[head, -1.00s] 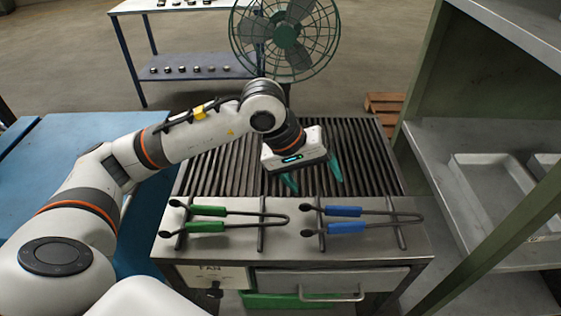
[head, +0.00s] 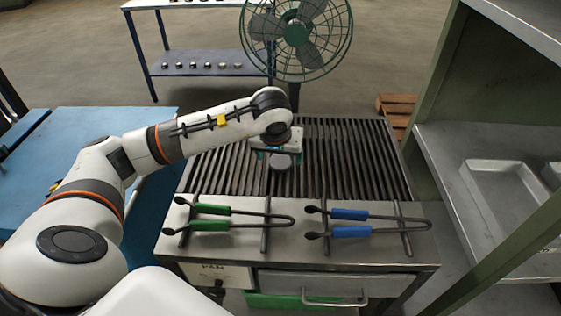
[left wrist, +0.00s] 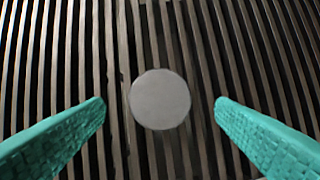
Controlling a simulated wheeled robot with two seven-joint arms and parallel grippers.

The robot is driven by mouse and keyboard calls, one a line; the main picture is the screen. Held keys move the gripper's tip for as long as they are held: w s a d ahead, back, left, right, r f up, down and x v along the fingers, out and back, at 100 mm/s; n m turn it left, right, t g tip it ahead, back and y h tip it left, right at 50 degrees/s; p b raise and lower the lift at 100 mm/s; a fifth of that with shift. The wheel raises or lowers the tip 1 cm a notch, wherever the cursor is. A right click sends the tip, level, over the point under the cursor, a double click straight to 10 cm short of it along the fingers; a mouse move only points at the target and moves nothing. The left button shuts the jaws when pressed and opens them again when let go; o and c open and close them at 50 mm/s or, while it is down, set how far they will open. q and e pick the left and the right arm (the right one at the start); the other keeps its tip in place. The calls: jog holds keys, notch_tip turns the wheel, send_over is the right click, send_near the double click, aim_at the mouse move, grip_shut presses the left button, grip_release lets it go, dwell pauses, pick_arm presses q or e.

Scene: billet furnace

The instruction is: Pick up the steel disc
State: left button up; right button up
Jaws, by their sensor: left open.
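The steel disc (left wrist: 160,98) is a plain grey round that lies on the dark slatted grate (head: 345,165). In the head view the disc (head: 283,162) shows just below my left gripper, partly covered by it. My left gripper (head: 281,154) is open and points down over the grate. In the left wrist view its two teal fingers (left wrist: 160,104) stand wide apart, one on each side of the disc. Neither finger touches it. How high the fingertips are above the grate is hard to tell. My right gripper is out of view.
Green-handled tongs (head: 212,217) and blue-handled tongs (head: 350,222) lie on rests along the bench's front ledge. A green fan (head: 296,35) stands behind the grate. A green-framed shelf with a metal tray (head: 505,195) is at the right. A blue table (head: 95,135) is at the left.

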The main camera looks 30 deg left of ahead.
aim_at(280, 161)
pick_arm(q)
jog(key=shift+x, duration=1.55)
jog(key=shift+r, duration=0.1)
jog(key=shift+c, duration=0.6)
jog(key=c, duration=1.2)
jog(key=shift+w+r, duration=0.1)
